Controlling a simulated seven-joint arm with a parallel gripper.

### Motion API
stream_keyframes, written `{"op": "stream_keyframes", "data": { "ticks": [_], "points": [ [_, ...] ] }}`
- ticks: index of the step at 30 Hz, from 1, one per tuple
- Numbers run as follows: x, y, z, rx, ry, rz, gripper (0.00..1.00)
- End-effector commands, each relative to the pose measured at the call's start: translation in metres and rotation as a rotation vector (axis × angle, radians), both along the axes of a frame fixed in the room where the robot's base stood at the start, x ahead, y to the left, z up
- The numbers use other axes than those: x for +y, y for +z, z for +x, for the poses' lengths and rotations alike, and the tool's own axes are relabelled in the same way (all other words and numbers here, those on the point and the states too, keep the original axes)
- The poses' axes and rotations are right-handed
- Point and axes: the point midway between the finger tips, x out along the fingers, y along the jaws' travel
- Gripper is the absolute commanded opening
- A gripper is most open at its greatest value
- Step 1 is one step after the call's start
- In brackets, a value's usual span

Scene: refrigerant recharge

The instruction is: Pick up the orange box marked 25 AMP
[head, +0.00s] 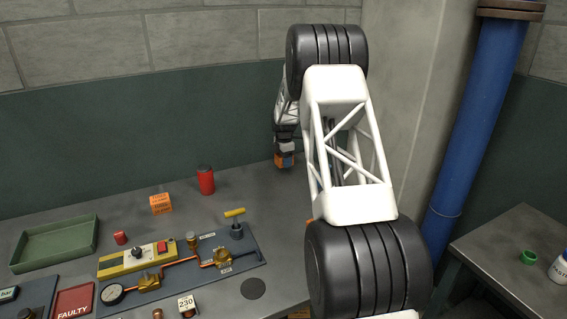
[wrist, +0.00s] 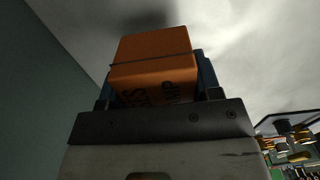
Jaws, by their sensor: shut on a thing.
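An orange box (wrist: 150,62) is between the blue fingers of my gripper (wrist: 154,85) in the wrist view, with a dark line around it. Dark print on its near face appears upside down; "AMP" can be made out, but the number is not clear. Whether the box touches the bench cannot be told. A second orange box (head: 160,204) with small dark print, too small to read, stands on the bench to the left.
A red can (head: 206,181) stands left of my gripper. A panel with valves and copper pipes (head: 228,247), a green tray (head: 55,244) and a red FAULTY tray (head: 73,301) lie further left. A blue pipe (head: 478,130) stands at the right. My arm hides part of the bench.

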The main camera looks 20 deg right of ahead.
Motion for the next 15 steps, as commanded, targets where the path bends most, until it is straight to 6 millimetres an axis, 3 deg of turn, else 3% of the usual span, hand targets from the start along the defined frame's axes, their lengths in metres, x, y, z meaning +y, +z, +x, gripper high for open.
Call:
{"op": "stream_keyframes", "data": {
  "ticks": [15],
  "points": [
    [0.021,0.007,-0.070,0.001,0.000,0.000,0.29]
  ]
}}
